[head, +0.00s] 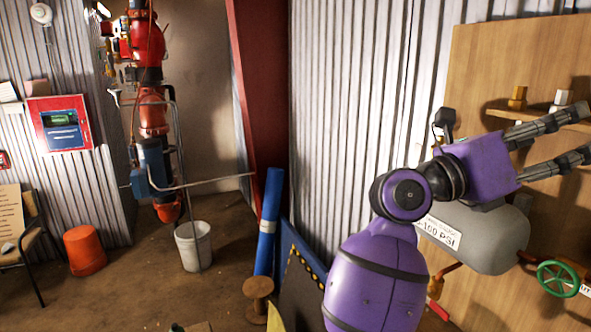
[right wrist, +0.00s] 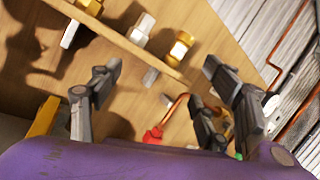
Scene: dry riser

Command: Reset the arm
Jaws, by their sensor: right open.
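My right arm, purple with dark joints, rises from the bottom of the head view and reaches to the right. My right gripper (head: 583,140) is at the right edge of that view, in front of a wooden board (head: 483,65). Its grey fingers are spread and hold nothing. In the right wrist view my right gripper (right wrist: 163,75) is open, with the board and a small shelf (right wrist: 140,50) beyond the fingers. Whether the fingers touch the board cannot be told. My left gripper is not in view.
A grey tank (head: 485,240) with a pressure label and a green valve wheel (head: 558,278) sit below my right gripper. Brass fittings (right wrist: 181,46) stand on the shelf. A blue roll (head: 268,222), white bucket (head: 193,245) and orange bucket (head: 84,250) stand left, with open floor between.

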